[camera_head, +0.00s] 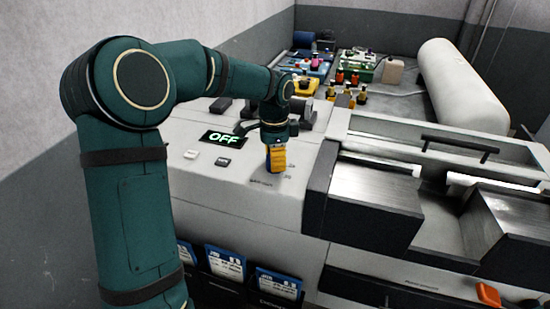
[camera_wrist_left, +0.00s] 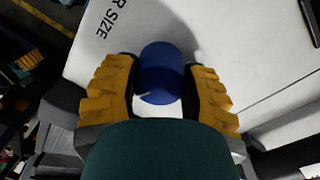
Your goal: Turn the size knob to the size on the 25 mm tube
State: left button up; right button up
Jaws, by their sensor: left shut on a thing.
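The size knob (camera_wrist_left: 160,62) is a round blue knob on the pale machine top in the left wrist view. Black lettering ending in "R SIZE" is printed beside it. My left gripper (camera_wrist_left: 160,78) has one yellow ridged finger on each side of the knob and is shut on it. In the head view, my left gripper (camera_head: 277,160) points down at the panel and hides the knob; some small markings show to its right. A small white mark shows low on the knob, but I cannot read its setting. I cannot make out a tube marked 25 mm. My right gripper is not in view.
A display (camera_head: 223,138) reads "OFF". A white button (camera_head: 191,154) and a dark button (camera_head: 223,162) sit below it. Blue-topped cards (camera_head: 278,284) hang on the machine's front. A dark-edged metal tray section (camera_head: 375,185) stands to the right. Coloured parts crowd the back.

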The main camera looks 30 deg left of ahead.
pick_arm(q)
jog(key=n, duration=0.5)
jog(key=shift+n, duration=0.4)
jog(key=n, duration=0.5)
jog(key=shift+p, duration=0.35)
jog(key=o, duration=1.2)
jog(key=shift+o, duration=0.2)
notch_tip(320, 180, up, 12)
jog(key=shift+a, duration=0.25)
